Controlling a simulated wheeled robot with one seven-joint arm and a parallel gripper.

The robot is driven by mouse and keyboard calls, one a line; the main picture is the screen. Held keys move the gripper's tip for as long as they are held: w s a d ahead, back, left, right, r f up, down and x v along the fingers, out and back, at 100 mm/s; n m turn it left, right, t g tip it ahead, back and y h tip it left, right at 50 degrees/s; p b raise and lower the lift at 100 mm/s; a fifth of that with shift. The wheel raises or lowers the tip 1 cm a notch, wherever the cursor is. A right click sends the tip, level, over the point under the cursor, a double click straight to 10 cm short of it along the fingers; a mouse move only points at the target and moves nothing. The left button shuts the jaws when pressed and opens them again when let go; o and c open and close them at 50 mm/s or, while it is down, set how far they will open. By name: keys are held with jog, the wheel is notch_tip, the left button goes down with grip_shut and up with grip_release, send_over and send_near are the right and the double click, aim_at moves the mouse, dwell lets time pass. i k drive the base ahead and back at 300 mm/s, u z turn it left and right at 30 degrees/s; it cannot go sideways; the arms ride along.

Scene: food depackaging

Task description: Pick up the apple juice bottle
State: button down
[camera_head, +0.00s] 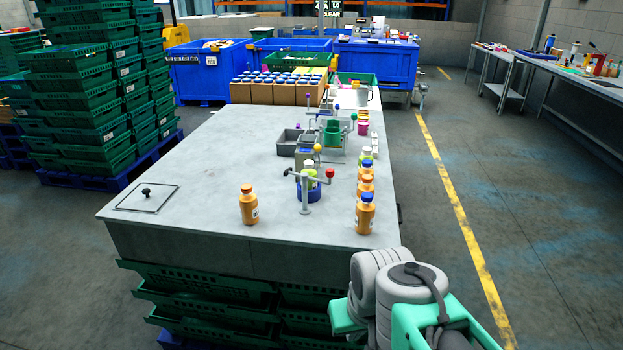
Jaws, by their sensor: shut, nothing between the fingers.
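Several juice bottles stand upright on the grey table (190,180); their labels are too small to read, so I cannot tell which is apple juice. An orange bottle with an orange cap (248,206) stands alone near the front edge. A yellow-green bottle (310,176) sits in a blue round holder (308,193). My arm shows at the lower right, beyond the table's front edge. My gripper is not in view.
A metal stand with a red-knobbed handle (305,190) rises beside the blue holder. A square hatch with a black knob (147,196) lies at the front left. Boxes of blue-capped bottles (280,90) stand at the back. The table's left middle is clear.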

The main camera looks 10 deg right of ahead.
aim_at(312, 185)
jog(key=z, duration=0.95)
jog(key=i, duration=0.55)
jog(key=u, duration=1.5)
